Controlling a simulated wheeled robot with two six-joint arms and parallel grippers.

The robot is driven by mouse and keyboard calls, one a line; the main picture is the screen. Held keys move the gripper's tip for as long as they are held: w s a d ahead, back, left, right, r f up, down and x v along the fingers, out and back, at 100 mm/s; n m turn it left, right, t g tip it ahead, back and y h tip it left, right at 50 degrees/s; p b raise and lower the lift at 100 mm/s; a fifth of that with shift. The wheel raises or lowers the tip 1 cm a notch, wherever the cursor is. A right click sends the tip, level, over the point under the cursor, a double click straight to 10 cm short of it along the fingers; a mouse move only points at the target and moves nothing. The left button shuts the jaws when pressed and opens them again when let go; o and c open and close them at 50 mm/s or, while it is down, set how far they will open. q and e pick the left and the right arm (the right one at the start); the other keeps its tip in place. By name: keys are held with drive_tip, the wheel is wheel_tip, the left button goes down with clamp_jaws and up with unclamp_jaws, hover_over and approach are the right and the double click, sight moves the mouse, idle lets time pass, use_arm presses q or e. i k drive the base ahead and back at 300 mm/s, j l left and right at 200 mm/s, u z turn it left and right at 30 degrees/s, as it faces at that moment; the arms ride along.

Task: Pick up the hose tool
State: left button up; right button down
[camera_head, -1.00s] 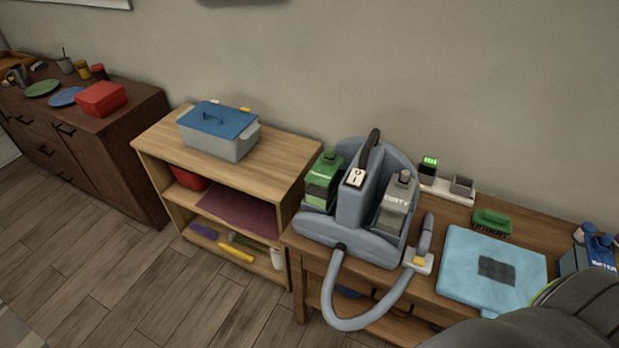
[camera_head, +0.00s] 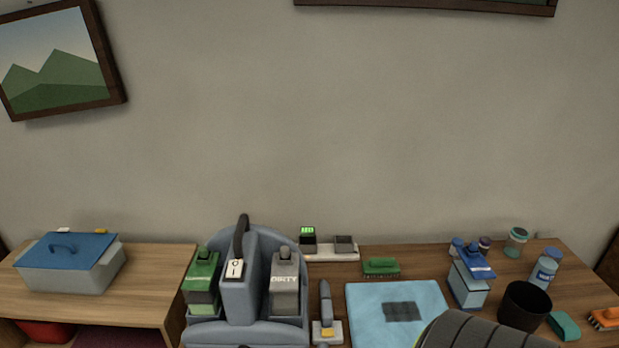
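The hose tool (camera_head: 326,313) stands on the wooden table, just right of the grey-blue cleaning machine (camera_head: 246,334). It has a grey upright handle and a pale head with a yellow patch. Its hose is out of view below the frame. The machine holds a green tank (camera_head: 202,284) on its left and a grey tank marked DIRTY (camera_head: 285,285) on its right, with a switch plate between them. Neither of my grippers is in view.
A light blue cloth (camera_head: 365,322) with a dark patch lies right of the hose tool. A green brush (camera_head: 381,267), a charger strip (camera_head: 331,252), a spray bottle (camera_head: 470,280) and a black cup (camera_head: 524,305) share the table. A lidded box (camera_head: 72,270) stands on the left shelf.

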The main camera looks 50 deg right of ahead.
sight(326, 322)
drive_tip(key=l+z, duration=0.2)
drive_tip(key=z, duration=1.45)
drive_tip(key=l, duration=0.2)
